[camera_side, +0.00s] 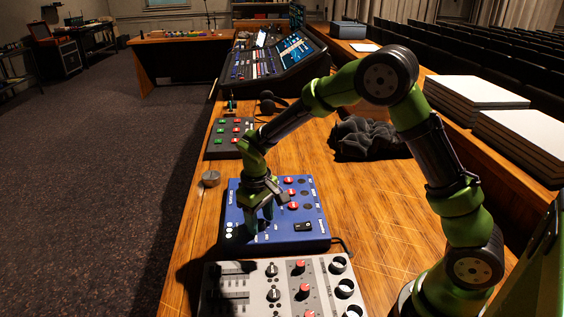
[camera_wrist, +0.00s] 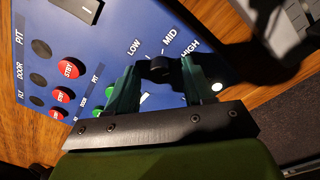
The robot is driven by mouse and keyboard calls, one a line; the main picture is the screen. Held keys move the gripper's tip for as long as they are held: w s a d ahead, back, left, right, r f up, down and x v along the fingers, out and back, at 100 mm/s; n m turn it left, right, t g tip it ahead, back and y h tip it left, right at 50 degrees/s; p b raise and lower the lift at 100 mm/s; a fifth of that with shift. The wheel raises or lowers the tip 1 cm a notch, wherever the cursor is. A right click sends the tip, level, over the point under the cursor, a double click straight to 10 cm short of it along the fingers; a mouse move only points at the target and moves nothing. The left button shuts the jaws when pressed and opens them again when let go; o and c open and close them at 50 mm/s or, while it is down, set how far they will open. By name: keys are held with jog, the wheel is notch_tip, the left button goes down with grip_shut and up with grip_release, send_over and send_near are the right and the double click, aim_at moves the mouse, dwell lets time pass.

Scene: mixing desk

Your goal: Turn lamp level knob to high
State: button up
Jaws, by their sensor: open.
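A blue control panel (camera_side: 308,226) lies flat on the wooden desk, below my gripper (camera_side: 260,218). In the wrist view the panel (camera_wrist: 215,22) bears the words LOW, MID and HIGH in an arc around a small dark knob (camera_wrist: 160,69). My gripper (camera_wrist: 160,80) is open, with one green finger on each side of the knob. I cannot tell whether the fingers touch it. The knob's pointer is not clear, so its setting cannot be read. In the side view the knob is hidden by the fingers.
The blue panel also carries red buttons (camera_side: 292,205) and a black rocker switch (camera_side: 303,226). A grey mixer (camera_side: 325,283) stands close in front, and a dark box with green and red buttons (camera_side: 228,139) behind. A crumpled black cloth (camera_side: 367,139) lies to the right.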

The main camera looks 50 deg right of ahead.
jog(key=shift+r, duration=0.1)
notch_tip(320, 180, up, 17)
jog(key=shift+a, duration=0.4)
jog(key=s+d+r+m+t+y, duration=0.1)
jog(key=s+m+t, duration=0.1)
jog(key=s, duration=0.8)
jog(key=s+r+m+t+y, duration=0.1)
jog(key=s+m+t, duration=0.1)
jog(key=s+t, duration=0.3)
jog(key=s, duration=0.4)
jog(key=shift+s+d+r+m+y, duration=0.3)
jog(key=shift+s+d+r, duration=0.05)
